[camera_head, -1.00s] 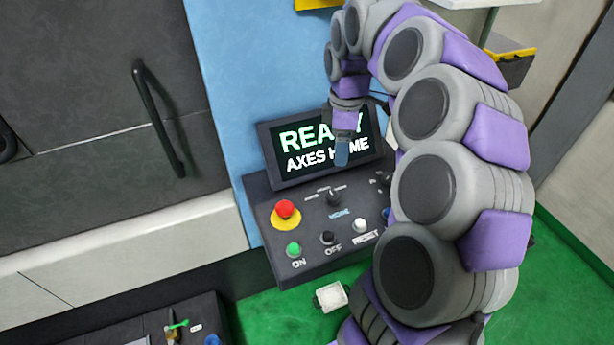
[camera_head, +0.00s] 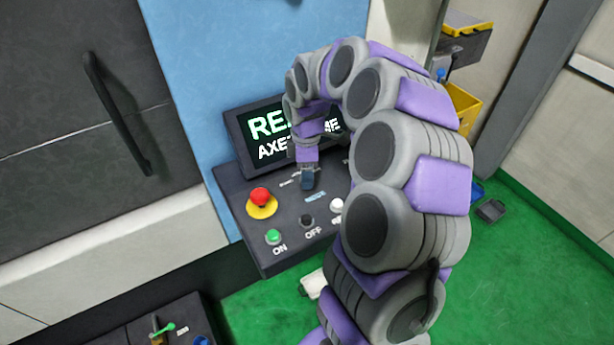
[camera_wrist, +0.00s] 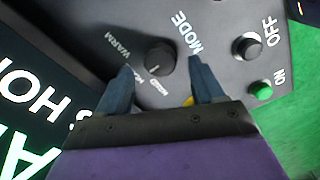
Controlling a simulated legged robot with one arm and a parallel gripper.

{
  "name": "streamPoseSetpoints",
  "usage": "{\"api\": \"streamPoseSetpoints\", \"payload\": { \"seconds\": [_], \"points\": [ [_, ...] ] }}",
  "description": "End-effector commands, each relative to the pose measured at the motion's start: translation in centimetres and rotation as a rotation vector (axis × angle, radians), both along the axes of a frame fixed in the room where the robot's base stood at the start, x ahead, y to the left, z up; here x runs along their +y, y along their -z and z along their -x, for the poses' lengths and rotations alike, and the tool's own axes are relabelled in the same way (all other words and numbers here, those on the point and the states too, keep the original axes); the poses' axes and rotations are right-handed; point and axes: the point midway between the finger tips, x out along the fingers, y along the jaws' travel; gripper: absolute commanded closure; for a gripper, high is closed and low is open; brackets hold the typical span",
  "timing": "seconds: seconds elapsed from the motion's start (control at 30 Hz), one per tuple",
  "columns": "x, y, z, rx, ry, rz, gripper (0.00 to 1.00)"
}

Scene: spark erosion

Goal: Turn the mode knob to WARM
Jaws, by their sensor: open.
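The mode knob (camera_wrist: 160,58) is a dark round knob on the black control panel (camera_wrist: 213,18), with the WARM label (camera_wrist: 129,44) beside it and the MODE label close by. In the wrist view my gripper (camera_wrist: 160,78) is open, its two blue fingers apart, with the knob between and just ahead of the tips. I cannot tell whether the fingers touch it. In the head view my gripper (camera_head: 307,182) is low over the panel and hides the knob. The knob's pointer setting is not clear to me.
A red emergency button (camera_head: 260,198), a green ON button (camera_head: 273,237), a black OFF button (camera_head: 306,221) and a white button (camera_head: 337,205) sit close around the knob. The screen (camera_head: 262,134) stands behind.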

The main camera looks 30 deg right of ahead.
Motion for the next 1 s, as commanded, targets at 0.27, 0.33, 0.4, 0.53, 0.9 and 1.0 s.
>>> {"api": "streamPoseSetpoints", "payload": {
  "seconds": [0.27,0.33,0.4,0.53,0.9,1.0],
  "points": [
    [-0.3,2.3,-0.1,-0.004,0.002,-0.001,0.32],
    [-0.3,2.4,-0.1,-0.004,0.002,-0.001,0.32],
    [-0.4,2.4,-0.1,-0.004,0.002,-0.002,0.32],
    [-0.3,2.4,-0.1,-0.004,0.002,-0.001,0.32],
    [-0.2,2.4,-0.1,-0.004,0.001,-0.001,0.66],
    [-0.3,2.4,-0.1,-0.004,0.001,-0.001,0.75]
  ]
}}
